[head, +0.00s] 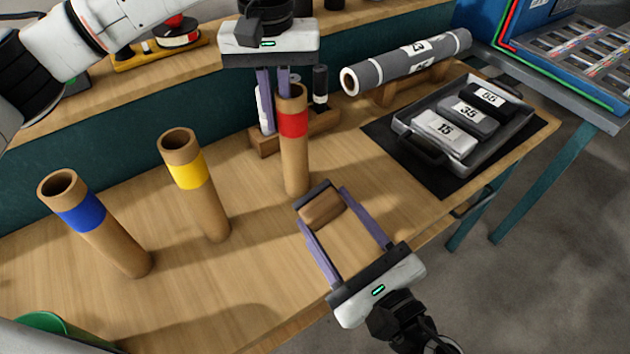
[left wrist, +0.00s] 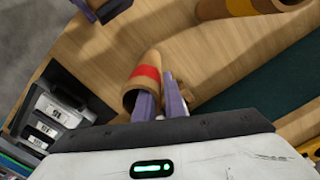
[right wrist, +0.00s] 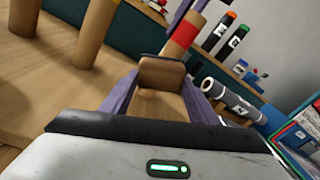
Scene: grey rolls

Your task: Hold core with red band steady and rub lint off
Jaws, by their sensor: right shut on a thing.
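The cardboard core with the red band (head: 295,160) stands upright on the bench. It also shows in the left wrist view (left wrist: 135,101) and the right wrist view (right wrist: 176,50). My left gripper (head: 275,105) points down at its top from above. Its fingers are close together with a small gap; one overlaps the core's mouth, the other is beside it. Whether they grip its wall is unclear. My right gripper (head: 328,208) is shut on a brown block with a dark edge (head: 322,210), also in the right wrist view (right wrist: 160,82), just in front of the core and apart from it.
A yellow-banded core (head: 205,205) and a blue-banded core (head: 110,235) stand left. A grey roll (head: 400,65) lies on a wooden cradle behind.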

